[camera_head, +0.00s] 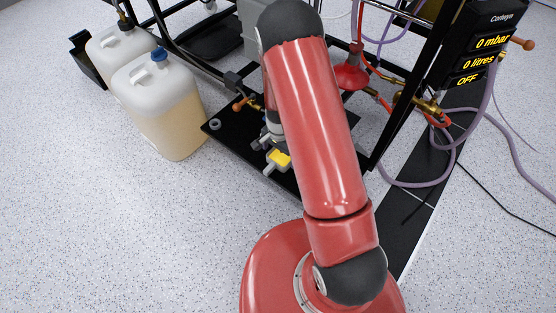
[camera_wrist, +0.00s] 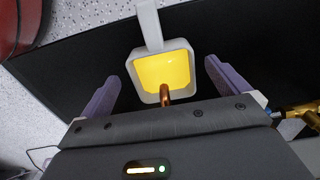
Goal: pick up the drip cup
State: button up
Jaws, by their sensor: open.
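The drip cup (camera_wrist: 132,68) is a small white square cup with yellow inside and a white handle. In the wrist view its handle points up, away from my gripper. In the head view the cup (camera_head: 270,168) sits over the black platform, partly hidden by my arm. My gripper (camera_wrist: 163,86) is open, with one purple-grey finger on each side of the cup. A gap shows between each finger and the cup. A copper tube end (camera_wrist: 165,95) shows at the near rim of the cup.
The black platform (camera_head: 228,140) lies under the cup. Two white jugs (camera_head: 165,110) stand on the speckled floor at left. A brass valve (camera_head: 430,104), hoses and a display unit (camera_head: 490,45) are at right. Brass fittings (camera_wrist: 296,112) show close to the right finger.

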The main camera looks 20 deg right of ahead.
aim_at(279, 162)
notch_tip(279, 162, down, 4)
jog(key=shift+a+r, duration=0.1)
jog(key=shift+r, duration=0.15)
jog(key=c, duration=1.1)
jog(key=shift+c, duration=0.2)
jog(key=shift+w+r, duration=0.1)
jog(key=shift+r, duration=0.15)
